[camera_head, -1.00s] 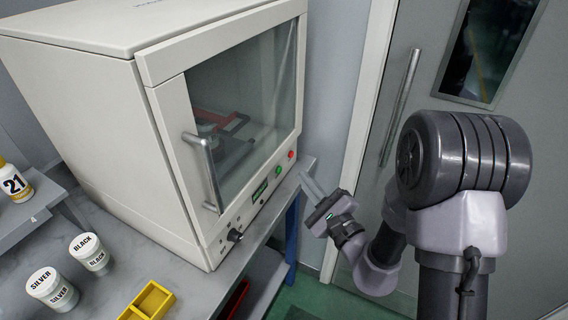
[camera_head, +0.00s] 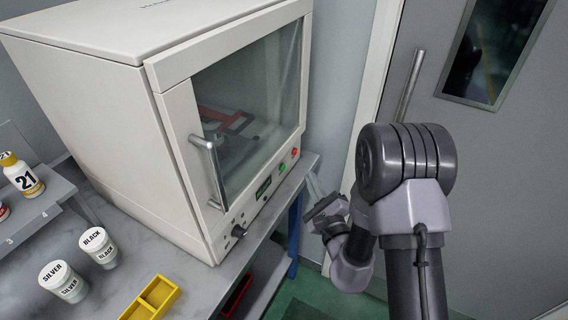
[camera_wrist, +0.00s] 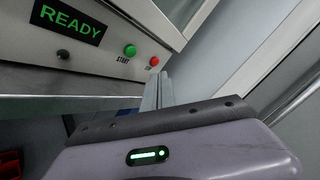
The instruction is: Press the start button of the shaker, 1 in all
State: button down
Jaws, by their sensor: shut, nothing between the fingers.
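The shaker (camera_head: 95,110) is a large cream cabinet with a closed glass door (camera_head: 255,95) on the grey bench. Its green start button (camera_head: 282,168) sits on the front strip below the door, beside a red button (camera_head: 294,153). In the wrist view the green button (camera_wrist: 130,50) is labelled START, the red button (camera_wrist: 154,61) is to its right, and a display (camera_wrist: 68,20) reads READY. My gripper (camera_head: 313,182) is shut and empty, just right of the panel.
Jars labelled SILVER (camera_head: 62,281) and BLACK (camera_head: 98,246) and a yellow tray (camera_head: 152,298) stand on the bench at left. A bottle marked 21 (camera_head: 22,175) is on a shelf. A grey door with a handle (camera_head: 410,85) is at right. A knob (camera_head: 238,231) sits on the shaker's front.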

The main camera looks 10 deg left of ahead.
aim_at(283, 167)
jog(key=shift+w+a+p, duration=0.25)
jog(key=shift+a, duration=0.5)
jog(key=shift+w+a+p, duration=0.25)
jog(key=shift+a, duration=0.45)
jog(key=shift+w+a+p, duration=0.25)
jog(key=shift+a, duration=0.5)
jog(key=shift+a, duration=0.1)
jog(key=shift+w+a, duration=0.15)
jog(key=shift+a, duration=0.15)
jog(key=shift+w+a, duration=0.15)
jog(key=shift+a, duration=0.25)
dwell(0.8)
jog(key=shift+d, duration=0.1)
jog(key=shift+s+d, duration=0.3)
jog(key=shift+d, duration=0.4)
